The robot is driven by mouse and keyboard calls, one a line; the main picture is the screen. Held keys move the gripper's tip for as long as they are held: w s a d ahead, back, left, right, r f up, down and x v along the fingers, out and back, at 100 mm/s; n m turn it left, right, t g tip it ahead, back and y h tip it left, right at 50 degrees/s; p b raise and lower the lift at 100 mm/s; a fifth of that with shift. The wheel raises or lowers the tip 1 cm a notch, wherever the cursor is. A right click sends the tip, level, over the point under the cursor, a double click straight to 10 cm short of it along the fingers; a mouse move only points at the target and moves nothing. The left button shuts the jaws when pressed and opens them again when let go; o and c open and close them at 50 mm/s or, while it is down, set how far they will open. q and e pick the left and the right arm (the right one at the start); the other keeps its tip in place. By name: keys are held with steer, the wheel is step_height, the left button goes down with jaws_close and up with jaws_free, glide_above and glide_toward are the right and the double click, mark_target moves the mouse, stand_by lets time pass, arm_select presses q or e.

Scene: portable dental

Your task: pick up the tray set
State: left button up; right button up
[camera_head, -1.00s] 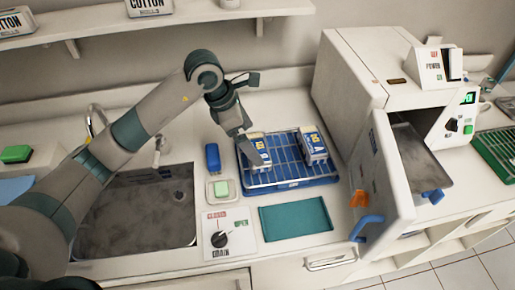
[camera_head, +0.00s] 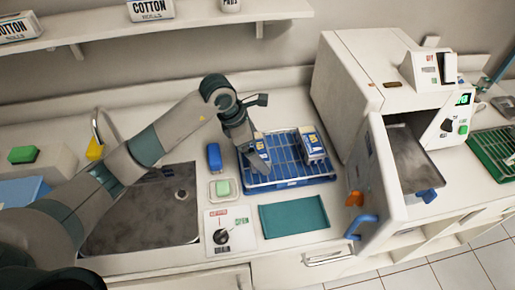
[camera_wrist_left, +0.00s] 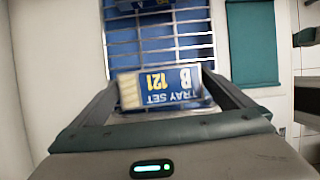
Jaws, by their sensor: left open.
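A blue wire rack (camera_head: 290,173) stands on the counter, with a tray set (camera_head: 312,147) at its right side. A second tray set (camera_head: 260,146) sits at the rack's left side, partly hidden by my left gripper (camera_head: 255,165). In the left wrist view this tray set (camera_wrist_left: 157,88) reads "TRAY SET B 121" upside down and lies between the two spread fingers. My left gripper is open, low over the rack's left part. I cannot tell whether its fingers touch the tray set. My right gripper is not in view.
A sterilizer (camera_head: 365,80) with its door (camera_head: 380,170) open stands right of the rack. A teal mat (camera_head: 293,214) lies in front, and a soap dish (camera_head: 222,189) and a blue item (camera_head: 214,157) stand left. A sink (camera_head: 140,210) is further left; a shelf (camera_head: 200,20) runs above.

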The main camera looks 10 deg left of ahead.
arm_select(q)
steer(key=shift+c, duration=0.3)
steer(key=c, duration=0.9)
steer(key=shift+o, duration=0.2)
steer(key=shift+r, duration=0.1)
